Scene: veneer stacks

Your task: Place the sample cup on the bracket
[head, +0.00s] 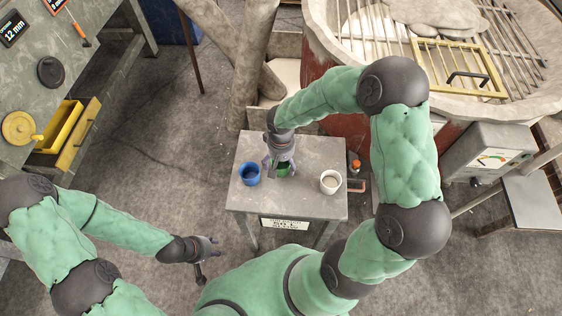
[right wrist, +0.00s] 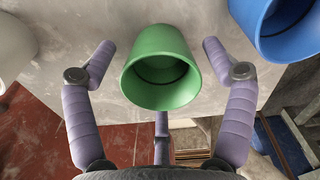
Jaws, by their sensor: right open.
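Three cups stand on a small grey table (head: 308,150): a blue cup (head: 250,174), a green cup (head: 283,170) and a white cup (head: 330,182). I cannot tell by a label which is the sample cup. My right gripper (head: 280,163) is at the green cup, partly hiding it. In the right wrist view, its purple fingers (right wrist: 160,48) are open on either side of the green cup (right wrist: 160,68), with gaps on both sides. My left gripper (head: 208,250) is low, left of the table; its opening is unclear.
In the right wrist view, the blue cup (right wrist: 278,25) is close on the right and the white cup (right wrist: 12,45) at the left edge. A large round vat with a grate (head: 450,60) stands behind. A workbench (head: 85,60) with an open yellow drawer (head: 72,135) is left.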

